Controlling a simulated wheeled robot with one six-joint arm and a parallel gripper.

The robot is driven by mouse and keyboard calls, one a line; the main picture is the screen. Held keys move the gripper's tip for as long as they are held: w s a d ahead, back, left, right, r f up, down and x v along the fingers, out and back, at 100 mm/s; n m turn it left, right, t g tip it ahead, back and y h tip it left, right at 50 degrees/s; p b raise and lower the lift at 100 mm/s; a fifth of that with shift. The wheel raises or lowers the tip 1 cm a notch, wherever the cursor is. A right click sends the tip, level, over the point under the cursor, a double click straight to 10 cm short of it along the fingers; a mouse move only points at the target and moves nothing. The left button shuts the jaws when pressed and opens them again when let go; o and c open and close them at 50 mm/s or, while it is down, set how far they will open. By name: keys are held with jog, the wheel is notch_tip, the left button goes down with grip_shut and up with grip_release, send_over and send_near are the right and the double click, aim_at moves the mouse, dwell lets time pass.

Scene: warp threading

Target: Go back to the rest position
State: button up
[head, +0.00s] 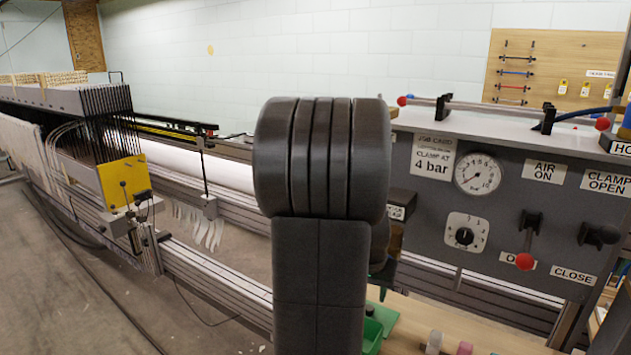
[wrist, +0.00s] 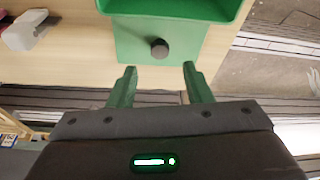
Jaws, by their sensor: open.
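My gripper (wrist: 160,82) shows in the wrist view with its two green fingers apart and nothing between them. Ahead of the fingertips is a green tray (wrist: 125,42) with a dark round knob on its near part, on a light wooden surface. The fingers look apart from the knob, though the height gap is hard to judge. In the head view my dark arm link fills the middle and hides the gripper. Part of the green tray (head: 378,322) shows just right of my arm.
A grey control panel (head: 480,215) with a gauge, a dial and red-knobbed levers stands at the right. The wooden bench (head: 415,312) holds small spools (head: 434,342). A long loom frame (head: 215,270) with a yellow block (head: 123,180) runs along the left.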

jog(key=b+x, duration=0.1)
jog(key=x, duration=0.6)
jog(key=shift+s, duration=0.1)
notch_tip(320, 180, up, 3)
jog(key=shift+r+p, duration=0.15)
jog(key=shift+p, duration=0.25)
jog(key=shift+r, duration=0.6)
